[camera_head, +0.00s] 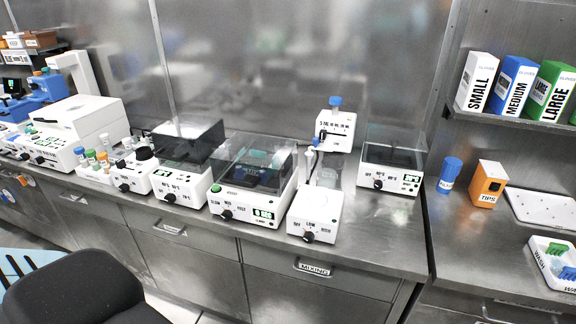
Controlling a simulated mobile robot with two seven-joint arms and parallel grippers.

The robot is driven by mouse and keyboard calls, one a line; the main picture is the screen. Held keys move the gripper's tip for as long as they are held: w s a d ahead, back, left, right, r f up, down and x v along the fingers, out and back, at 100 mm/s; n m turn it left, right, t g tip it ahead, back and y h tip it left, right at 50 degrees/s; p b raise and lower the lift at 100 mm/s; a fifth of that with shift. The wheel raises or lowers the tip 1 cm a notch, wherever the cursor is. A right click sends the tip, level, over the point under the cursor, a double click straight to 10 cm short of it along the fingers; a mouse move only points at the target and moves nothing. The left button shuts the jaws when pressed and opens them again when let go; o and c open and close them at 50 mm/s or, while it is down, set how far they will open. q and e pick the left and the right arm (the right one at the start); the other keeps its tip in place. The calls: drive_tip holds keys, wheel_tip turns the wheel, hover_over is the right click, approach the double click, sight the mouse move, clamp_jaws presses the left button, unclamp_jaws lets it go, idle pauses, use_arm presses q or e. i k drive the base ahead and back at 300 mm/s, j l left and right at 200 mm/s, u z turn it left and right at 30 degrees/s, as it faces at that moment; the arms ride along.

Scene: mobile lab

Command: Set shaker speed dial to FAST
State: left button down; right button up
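The shaker (254,180) is a white box with a clear, dark-tinted lid, standing on the steel bench in the middle of the view. Small labels, apparently slow, medium and fast, run along its front. The dial's pointer is too small to read. A green lit display (263,214) is at the front right. A dark blue item shows under the lid. Neither of my grippers is in view.
A white device with a knob (315,213) stands right of the shaker, and a lidded device (184,160) stands left. A black chair (83,292) fills the lower left before the bench. The bench (385,237) is clear at the front right. Glove boxes (512,85) stand on a shelf.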

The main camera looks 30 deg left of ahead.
sight(227, 215)
drive_tip(key=u, duration=1.25)
